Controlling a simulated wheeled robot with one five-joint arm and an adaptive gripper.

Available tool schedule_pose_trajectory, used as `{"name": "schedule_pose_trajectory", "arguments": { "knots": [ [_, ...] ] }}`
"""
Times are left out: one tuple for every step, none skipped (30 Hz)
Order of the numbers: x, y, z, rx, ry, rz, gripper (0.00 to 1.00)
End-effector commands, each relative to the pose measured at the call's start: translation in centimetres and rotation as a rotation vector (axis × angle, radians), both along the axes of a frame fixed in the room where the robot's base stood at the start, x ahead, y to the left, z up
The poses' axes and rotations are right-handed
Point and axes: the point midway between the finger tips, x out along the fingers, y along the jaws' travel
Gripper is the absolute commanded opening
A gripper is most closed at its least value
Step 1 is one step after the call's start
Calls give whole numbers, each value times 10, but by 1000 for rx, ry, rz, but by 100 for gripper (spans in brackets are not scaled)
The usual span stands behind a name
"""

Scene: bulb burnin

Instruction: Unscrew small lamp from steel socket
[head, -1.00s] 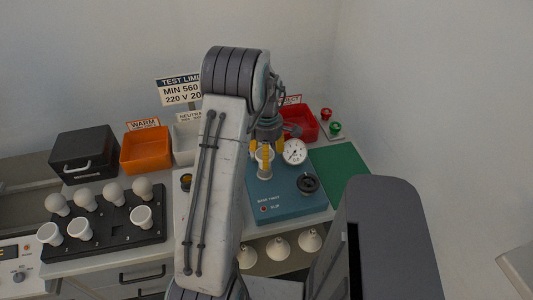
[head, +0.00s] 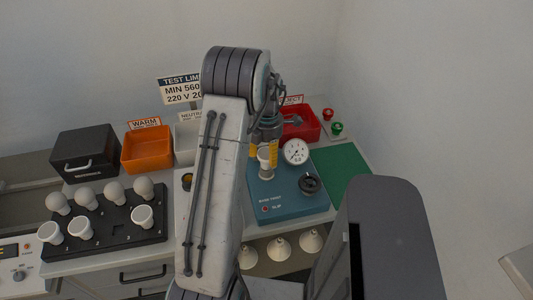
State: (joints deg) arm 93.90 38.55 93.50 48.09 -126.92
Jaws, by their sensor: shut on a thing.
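The small lamp (head: 264,154) is a pale white shape between my yellow fingertips, partly hidden by them. My gripper (head: 264,150) is shut on it, pointing down over the teal test box. Below the fingers, a light cylindrical socket (head: 267,171) stands on the box. The lamp appears upright and in line with the socket; I cannot tell how far its thread sits in it.
The teal box (head: 285,205) carries a white dial gauge (head: 295,152) and a black knob (head: 309,183). A rack of lamps (head: 105,232), an orange bin (head: 147,150) and a red bin (head: 303,128) stand around it. A green mat (head: 342,170) is bare.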

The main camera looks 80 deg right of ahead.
Motion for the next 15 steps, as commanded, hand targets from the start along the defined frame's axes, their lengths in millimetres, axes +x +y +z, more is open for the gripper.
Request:
{"name": "schedule_pose_trajectory", "arguments": {
  "knots": [
    [-3, 0, -1, 1, 0, 43, 24],
    [-3, 0, -1, 2, 0, 71, 23],
    [-3, 0, -1, 1, 0, 105, 23],
    [-3, 0, -1, 0, 0, 128, 23],
    [-3, 0, -1, 0, 0, 147, 23],
    [-3, 0, -1, 0, 0, 169, 23],
    [-3, 0, -1, 0, 0, 183, 23],
    [-3, 0, -1, 0, 0, 192, 23],
    [-3, -1, -1, -1, 0, 202, 23],
    [-3, -1, -1, -1, 0, 208, 23],
    [-3, -1, -1, -1, 0, 211, 23],
    [-3, -1, -1, -1, 0, 213, 23],
    [-3, -1, -1, -1, 0, 213, 23],
    [-3, -1, -1, -2, -1, 213, 23],
    [-3, -1, -1, -2, 0, 212, 23]
  ]
}}
